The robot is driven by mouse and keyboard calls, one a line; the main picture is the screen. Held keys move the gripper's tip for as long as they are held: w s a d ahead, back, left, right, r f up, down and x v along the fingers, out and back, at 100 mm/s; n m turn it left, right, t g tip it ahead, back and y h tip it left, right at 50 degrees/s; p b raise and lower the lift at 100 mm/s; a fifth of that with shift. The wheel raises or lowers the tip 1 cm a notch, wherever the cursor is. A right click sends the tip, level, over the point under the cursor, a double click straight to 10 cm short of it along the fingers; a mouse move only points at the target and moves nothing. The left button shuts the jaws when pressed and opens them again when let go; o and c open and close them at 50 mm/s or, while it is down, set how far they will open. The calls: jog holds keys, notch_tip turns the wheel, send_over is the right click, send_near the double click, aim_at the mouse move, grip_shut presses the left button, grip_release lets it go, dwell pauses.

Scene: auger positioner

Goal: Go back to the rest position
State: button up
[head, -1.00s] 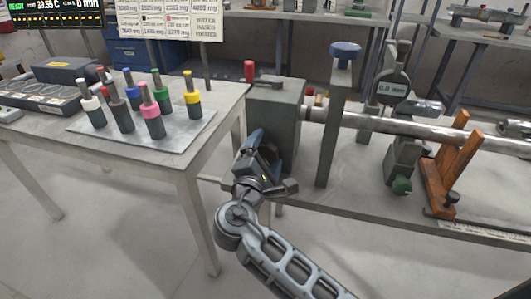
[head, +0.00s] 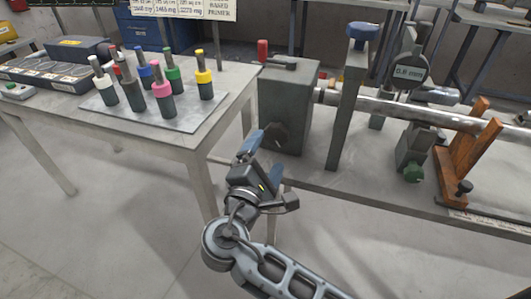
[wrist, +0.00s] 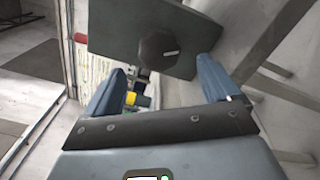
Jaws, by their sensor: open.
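My gripper (head: 262,153) is open and empty. In the head view it is in front of the grey gearbox-like block (head: 287,105) at the left end of the auger positioner, apart from it as far as I can tell. In the wrist view its two blue fingers (wrist: 160,88) are spread. Beyond them is the block's face with a dark knob (wrist: 158,52) bearing a white mark. The knob also shows in the head view (head: 276,137), just past the fingers. Nothing is between the fingers.
A table to the left holds a plate (head: 190,122) with several colour-capped cylinders. The positioner bench (head: 310,178) carries a blue-topped post (head: 347,100), a dial gauge (head: 410,70), a metal shaft (head: 390,110) and an orange wooden support (head: 462,155). Open floor (head: 110,235) lies at the front left.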

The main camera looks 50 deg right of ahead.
dwell(0.3)
jog(key=s+a+f+t+y+p, duration=0.2)
jog(key=s+a+f+t+y, duration=0.4)
jog(key=s+f+y, duration=0.6)
jog(key=s+a+r+m+t+y, duration=0.1)
jog(key=s+a+r+m, duration=0.1)
jog(key=s+r, duration=0.3)
jog(key=s+a+r+m+y+p, duration=0.1)
jog(key=s+a+r+m+y, duration=0.1)
jog(key=s+a+r+m, duration=0.1)
jog(key=s+a+r+m+t+y, duration=0.1)
jog(key=s+a+r+m+y, duration=0.1)
jog(key=s+r+m, duration=0.3)
jog(key=s+r, duration=0.3)
jog(key=shift+a+r+t, duration=0.3)
jog(key=shift+a+r, duration=0.1)
jog(key=shift+f, duration=0.1)
